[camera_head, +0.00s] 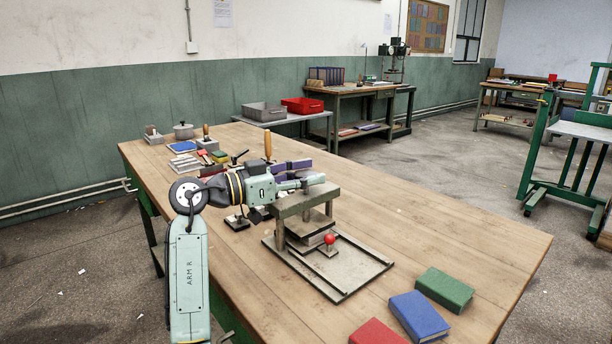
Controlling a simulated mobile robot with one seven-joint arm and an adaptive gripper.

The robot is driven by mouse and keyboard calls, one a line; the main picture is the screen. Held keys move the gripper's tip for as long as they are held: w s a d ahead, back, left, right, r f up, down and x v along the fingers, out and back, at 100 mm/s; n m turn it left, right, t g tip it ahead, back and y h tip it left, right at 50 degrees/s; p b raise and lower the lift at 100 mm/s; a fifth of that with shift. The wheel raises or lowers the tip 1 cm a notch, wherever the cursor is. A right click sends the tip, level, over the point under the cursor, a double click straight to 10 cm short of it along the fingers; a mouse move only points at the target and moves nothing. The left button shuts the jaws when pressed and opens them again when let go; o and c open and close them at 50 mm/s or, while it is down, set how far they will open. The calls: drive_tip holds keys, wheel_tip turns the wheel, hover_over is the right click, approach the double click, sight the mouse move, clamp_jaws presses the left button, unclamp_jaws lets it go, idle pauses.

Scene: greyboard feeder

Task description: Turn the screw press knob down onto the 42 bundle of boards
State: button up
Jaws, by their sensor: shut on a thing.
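The screw press (335,194) stands on the wooden table, a grey-green frame on a flat base plate with rails. Its plate (311,224) sits low under the frame's top. A grey stack (308,241), apparently the bundle of boards, lies under this plate; I cannot read any number on it. My gripper (312,179) reaches in from the left, level, just over the top of the press. I cannot tell whether the plate touches the stack.
A red ball-topped piece (329,240) stands at the press front. Green (444,289), blue (418,316) and red (377,333) blocks lie near the front right edge. A wooden-handled tool (268,146) and purple blocks (293,166) are behind my gripper.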

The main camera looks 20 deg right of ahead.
drive_tip(key=shift+g, duration=0.3)
drive_tip(key=o, duration=1.2)
drive_tip(key=a, duration=0.8)
drive_tip(key=s+a, duration=0.1)
drive_tip(key=a, duration=0.3)
